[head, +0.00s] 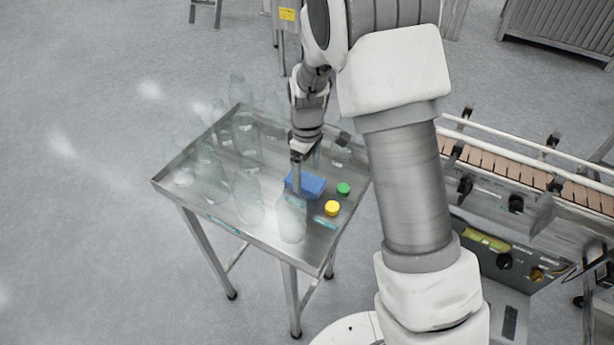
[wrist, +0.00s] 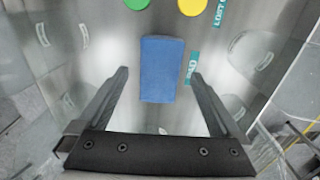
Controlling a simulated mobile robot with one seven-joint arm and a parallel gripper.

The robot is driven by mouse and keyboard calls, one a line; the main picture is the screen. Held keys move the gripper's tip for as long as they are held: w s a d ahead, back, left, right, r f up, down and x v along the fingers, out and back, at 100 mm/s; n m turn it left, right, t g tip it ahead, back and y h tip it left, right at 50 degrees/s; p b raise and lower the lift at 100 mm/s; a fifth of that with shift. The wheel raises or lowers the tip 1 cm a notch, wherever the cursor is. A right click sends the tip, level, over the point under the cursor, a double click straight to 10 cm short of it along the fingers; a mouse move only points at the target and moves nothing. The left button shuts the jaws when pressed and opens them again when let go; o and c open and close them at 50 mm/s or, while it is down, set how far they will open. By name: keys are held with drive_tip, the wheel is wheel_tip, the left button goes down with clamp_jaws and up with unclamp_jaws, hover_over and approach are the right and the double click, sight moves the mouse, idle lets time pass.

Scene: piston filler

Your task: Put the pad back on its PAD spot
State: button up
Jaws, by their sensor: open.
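The blue pad (head: 308,186) lies on the steel table among clear bottles, close to two caps. In the wrist view the pad (wrist: 162,70) lies lengthwise between and beyond my fingertips, with a gap on each side. A teal PAD label (wrist: 191,68) is on the table just right of the pad, partly behind my right finger. My gripper (wrist: 160,74) is open and empty, pointing down over the pad. In the head view my gripper (head: 296,176) is at the pad's left end, and hides part of it.
A green cap (head: 343,188) and a yellow cap (head: 332,208) sit right of the pad. Several clear bottles (head: 247,200) crowd the table (head: 262,250), one close in front of the pad. A conveyor (head: 530,172) stands to the right.

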sight(307, 181)
wheel_tip(307, 181, up, 10)
drive_tip(key=s+d+r+m+t, duration=0.3)
drive_tip(key=s+d+r+m, duration=0.25)
drive_tip(key=s+r, duration=0.55)
drive_tip(key=s+d+r+m+t, duration=0.1)
drive_tip(key=s+d+r+m, duration=0.1)
drive_tip(key=s, duration=0.4)
drive_tip(key=s+d+r+m+t, duration=0.1)
drive_tip(key=s+d+r+m, duration=0.1)
drive_tip(key=s, duration=0.5)
drive_tip(key=shift+m+t, duration=0.3)
drive_tip(key=shift+m, duration=0.55)
drive_tip(key=shift+r, duration=0.15)
